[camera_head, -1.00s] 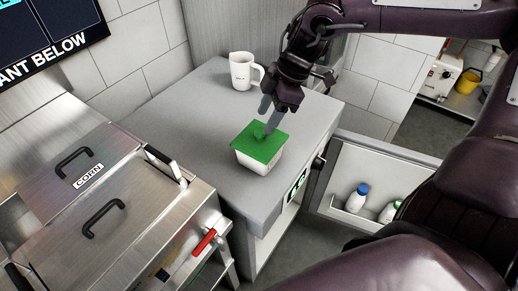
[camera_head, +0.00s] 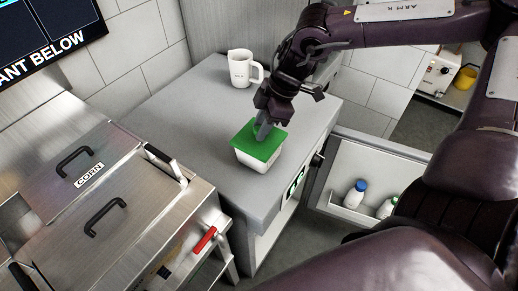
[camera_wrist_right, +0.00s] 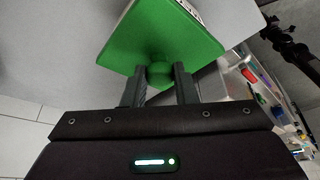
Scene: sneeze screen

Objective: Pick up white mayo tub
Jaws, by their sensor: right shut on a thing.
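The white tub (camera_head: 256,164) with a green lid (camera_head: 268,146) stands upright on the grey counter near its front edge. My right gripper (camera_head: 262,131) reaches down from above and is shut on the green knob on the lid. In the right wrist view the two fingers (camera_wrist_right: 159,80) stand on either side of the round green knob, with the green lid (camera_wrist_right: 160,35) beyond it. The tub appears to rest on the counter.
Steel bins with a CORN label (camera_head: 89,175) are at the left. An open door (camera_head: 375,165) with bottles on its shelf is at the right.

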